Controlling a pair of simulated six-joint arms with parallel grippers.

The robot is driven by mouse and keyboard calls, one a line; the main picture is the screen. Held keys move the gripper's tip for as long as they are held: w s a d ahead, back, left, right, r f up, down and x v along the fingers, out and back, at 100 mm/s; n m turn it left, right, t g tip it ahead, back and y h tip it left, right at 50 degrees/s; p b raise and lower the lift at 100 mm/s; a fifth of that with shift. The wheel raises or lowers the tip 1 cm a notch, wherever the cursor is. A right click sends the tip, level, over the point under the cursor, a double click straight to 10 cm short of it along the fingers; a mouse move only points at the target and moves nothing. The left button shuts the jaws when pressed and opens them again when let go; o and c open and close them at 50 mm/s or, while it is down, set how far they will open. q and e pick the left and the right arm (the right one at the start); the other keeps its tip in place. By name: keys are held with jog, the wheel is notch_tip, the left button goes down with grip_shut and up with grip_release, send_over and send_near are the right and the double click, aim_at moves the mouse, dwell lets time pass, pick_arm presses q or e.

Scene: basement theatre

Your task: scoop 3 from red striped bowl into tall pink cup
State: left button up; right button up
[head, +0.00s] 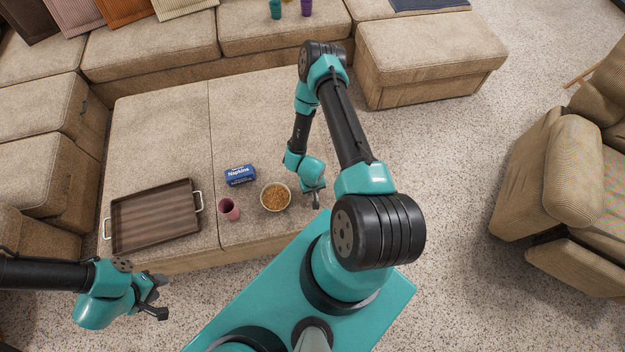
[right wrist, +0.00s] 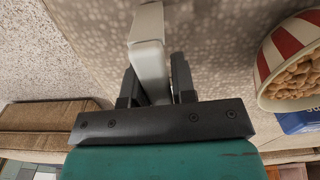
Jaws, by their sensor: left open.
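The red striped bowl (right wrist: 285,45) is full of tan, nut-like pieces; the head view shows it (head: 289,203) on the beige ottoman near its front edge. The pink cup (head: 229,210) stands upright to its left, its inside dark. My right gripper (head: 316,196) is just right of the bowl. In the right wrist view its fingers (right wrist: 157,88) close on both sides of a pale grey-white tool (right wrist: 149,58), probably the scoop; its far end is not clearly seen. My left gripper (head: 157,297) is open and empty, in front of the ottoman at the lower left.
A blue napkins box (head: 240,175) lies behind the cup and bowl. A brown tray (head: 118,222) with white handles is on the ottoman's left side. The ottoman (head: 160,130) behind these is clear. Teal and purple items (head: 306,8) sit on the far sofa.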

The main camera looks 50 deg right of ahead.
grip_shut()
jog(key=shift+r, duration=0.15)
notch_tip(320, 180, up, 18)
dwell(0.7)
dwell(0.4)
